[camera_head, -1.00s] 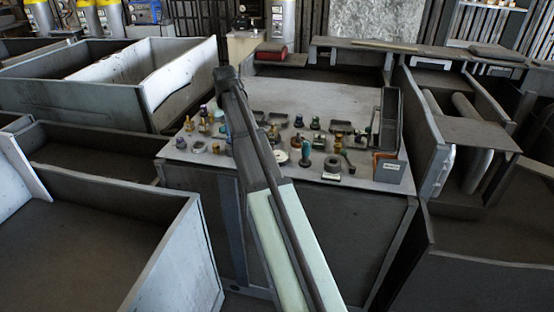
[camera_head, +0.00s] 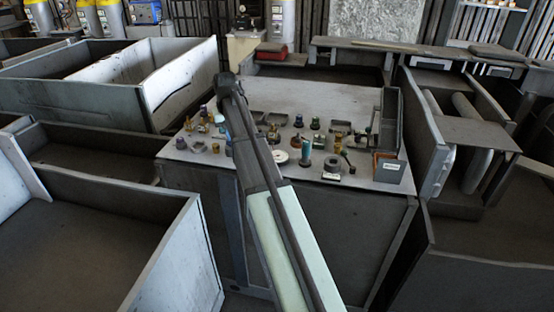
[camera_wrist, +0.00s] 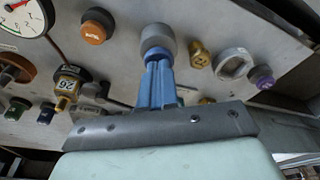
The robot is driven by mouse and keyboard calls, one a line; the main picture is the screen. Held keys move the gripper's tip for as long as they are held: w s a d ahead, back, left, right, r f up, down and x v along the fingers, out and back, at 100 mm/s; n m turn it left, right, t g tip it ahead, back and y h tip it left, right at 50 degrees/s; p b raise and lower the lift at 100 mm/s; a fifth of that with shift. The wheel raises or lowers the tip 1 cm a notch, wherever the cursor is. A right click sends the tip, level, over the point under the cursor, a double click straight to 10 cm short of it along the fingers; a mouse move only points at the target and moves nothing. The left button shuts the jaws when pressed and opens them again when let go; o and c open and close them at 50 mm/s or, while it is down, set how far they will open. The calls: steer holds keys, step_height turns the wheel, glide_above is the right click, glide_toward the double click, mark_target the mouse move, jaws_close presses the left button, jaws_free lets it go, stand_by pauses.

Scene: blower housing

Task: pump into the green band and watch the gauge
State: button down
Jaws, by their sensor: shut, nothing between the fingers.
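The gauge (camera_wrist: 24,16) is cut off by the top left corner of the wrist view. Its white face and some red and dark marks show, but I cannot read the needle against the green band. In the head view the gauge (camera_head: 279,157) is a small white disc right of my arm, too small to read. My gripper (camera_wrist: 158,62) has its blue fingers shut and empty, with the tips at a grey round knob (camera_wrist: 158,36). I cannot tell whether they touch it. In the head view my arm largely hides the gripper and that knob.
An orange-capped knob (camera_wrist: 96,27), a brass fitting (camera_wrist: 199,53), a pale nut-like ring (camera_wrist: 233,63) and a purple knob (camera_wrist: 262,77) surround the gripper. The back of the bench (camera_head: 320,97) is clear.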

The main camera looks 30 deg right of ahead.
steer(key=shift+f, duration=0.5)
steer(key=shift+r, duration=0.95)
stand_by(0.3)
steer(key=shift+w+v, duration=0.2)
steer(key=shift+v, duration=0.75)
steer(key=shift+w+v, duration=0.2)
steer(key=shift+v, duration=0.75)
steer(key=shift+w+v, duration=0.2)
steer(key=shift+v, duration=0.75)
steer(key=shift+d+r, duration=0.1)
steer(key=shift+d, duration=0.05)
